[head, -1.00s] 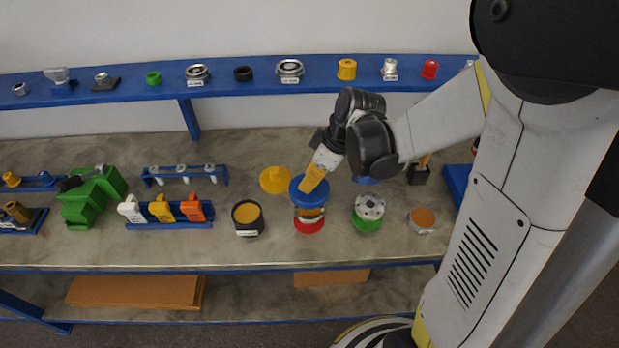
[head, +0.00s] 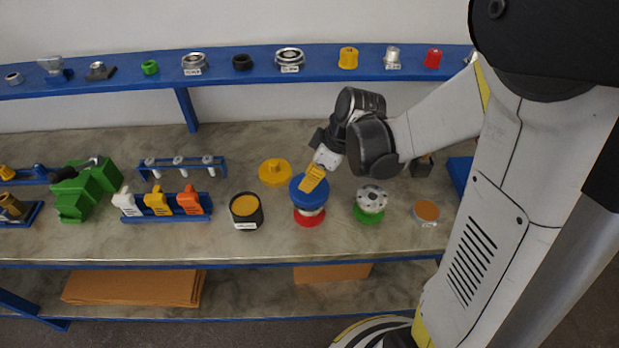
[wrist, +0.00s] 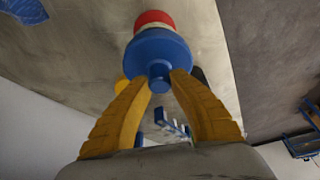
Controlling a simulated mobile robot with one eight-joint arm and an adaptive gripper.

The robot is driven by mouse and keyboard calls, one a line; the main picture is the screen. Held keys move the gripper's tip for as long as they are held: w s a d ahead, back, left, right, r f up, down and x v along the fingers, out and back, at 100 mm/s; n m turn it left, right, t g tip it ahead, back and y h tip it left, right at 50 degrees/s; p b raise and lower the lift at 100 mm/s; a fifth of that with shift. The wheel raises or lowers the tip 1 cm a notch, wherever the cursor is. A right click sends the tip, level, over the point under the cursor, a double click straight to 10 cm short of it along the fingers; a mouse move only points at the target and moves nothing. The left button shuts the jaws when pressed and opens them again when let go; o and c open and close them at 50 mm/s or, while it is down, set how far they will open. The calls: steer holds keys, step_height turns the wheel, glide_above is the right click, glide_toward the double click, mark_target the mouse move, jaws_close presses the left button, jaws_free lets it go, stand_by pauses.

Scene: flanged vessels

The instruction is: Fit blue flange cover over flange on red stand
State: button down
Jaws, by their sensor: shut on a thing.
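The blue flange cover (head: 309,193) is above the flange (head: 314,211) on the red stand (head: 309,220), roughly in line with it. A pale strip of flange shows below the cover; I cannot tell whether the cover touches it. My gripper (head: 313,181) is shut on the cover's knob from above. In the wrist view the yellow fingers of my gripper (wrist: 160,80) pinch the knob (wrist: 158,76) of the blue cover (wrist: 160,48). The red stand (wrist: 155,18) shows beyond it. The flange's top face is hidden.
A yellow cover (head: 275,171) lies behind left. A black vessel with an orange top (head: 246,208) stands left. A silver flange on a green stand (head: 370,204) and a low orange-topped part (head: 426,212) stand right. The bench front (head: 250,250) is clear.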

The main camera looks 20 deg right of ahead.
steer(key=shift+f, duration=0.15)
steer(key=shift+f+b, duration=2)
steer(key=shift+f, duration=0.05)
steer(key=c, duration=1.2)
jaws_free()
steer(key=v, duration=1.2)
steer(key=shift+s+a+r+m+t+h+b, duration=0.1)
steer(key=shift+s+a+r+m+t+h, duration=0.4)
steer(key=shift+s+m, duration=1.15)
steer(key=shift+s+a+r+m+t+h+b, duration=0.15)
steer(key=shift+s+a+m+t+h, duration=0.65)
steer(key=shift+s+m, duration=0.85)
steer(key=shift+s+a+r+m+t+h+b, duration=0.1)
steer(key=shift+s+a+r+m+t+h, duration=0.5)
steer(key=shift+s+m, duration=1)
